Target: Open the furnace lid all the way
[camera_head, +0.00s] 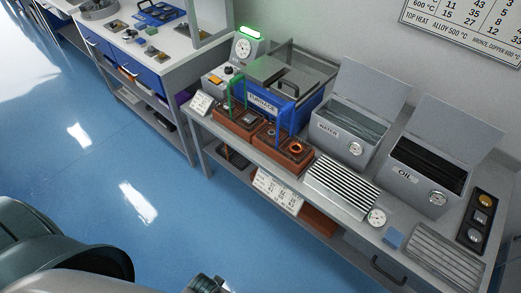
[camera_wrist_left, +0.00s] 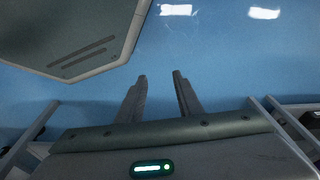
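The furnace (camera_head: 262,104) is a blue box with a label on its front, standing at the back left of the long bench in the head view. Its grey lid (camera_head: 268,70) with a dark handle (camera_head: 287,87) appears to lie down over the top. Green and blue upright frames stand in front and partly hide the furnace. My left gripper (camera_wrist_left: 160,74) shows in the left wrist view with its two fingers apart, empty, over the blue floor. It cannot be made out in the head view, where it is away from the furnace. My right gripper is in neither view.
The water tank (camera_head: 341,141) and oil tank (camera_head: 421,181) stand right of the furnace with lids raised. Brown trays (camera_head: 242,125), a striped rack (camera_head: 342,186) and a gauge (camera_head: 376,217) line the bench front. Another workbench (camera_head: 150,50) stands left. The floor (camera_head: 95,160) is clear.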

